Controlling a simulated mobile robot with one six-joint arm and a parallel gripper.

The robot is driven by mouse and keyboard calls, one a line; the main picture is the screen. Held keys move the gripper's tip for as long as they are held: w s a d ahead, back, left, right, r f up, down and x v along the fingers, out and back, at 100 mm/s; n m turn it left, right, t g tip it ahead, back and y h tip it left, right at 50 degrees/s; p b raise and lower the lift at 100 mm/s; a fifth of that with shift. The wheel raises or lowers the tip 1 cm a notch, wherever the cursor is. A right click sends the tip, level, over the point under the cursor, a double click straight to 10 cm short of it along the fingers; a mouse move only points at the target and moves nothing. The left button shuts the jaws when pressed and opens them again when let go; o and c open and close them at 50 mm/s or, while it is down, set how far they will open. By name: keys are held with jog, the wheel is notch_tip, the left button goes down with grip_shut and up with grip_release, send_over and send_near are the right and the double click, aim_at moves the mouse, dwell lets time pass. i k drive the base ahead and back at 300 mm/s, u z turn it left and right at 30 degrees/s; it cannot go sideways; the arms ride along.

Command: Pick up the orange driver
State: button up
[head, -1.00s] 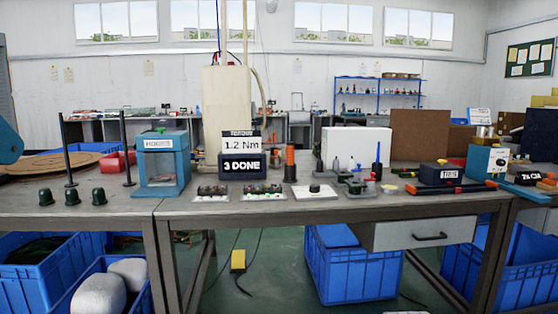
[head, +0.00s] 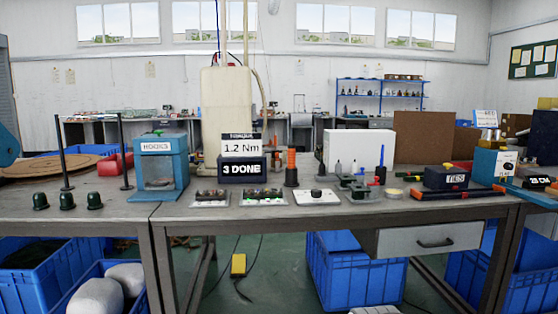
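The orange driver (head: 291,160) stands upright on the workbench, near the middle of the head view. Its top part is orange and its lower part sits in a dark holder or base (head: 291,178); where one ends and the other begins is hard to tell. It stands just right of the black "3 DONE" display (head: 242,167) and left of a white box (head: 358,150). My gripper is not in view, and nothing touches the driver.
In front of the driver lie small trays with parts (head: 265,198) and a white plate with a black knob (head: 316,196). A teal "HOOKS" box (head: 159,170) stands left. A blue upright tool (head: 381,165) stands right.

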aim_at(291, 148)
jog(key=i, duration=0.85)
jog(key=u, duration=0.05)
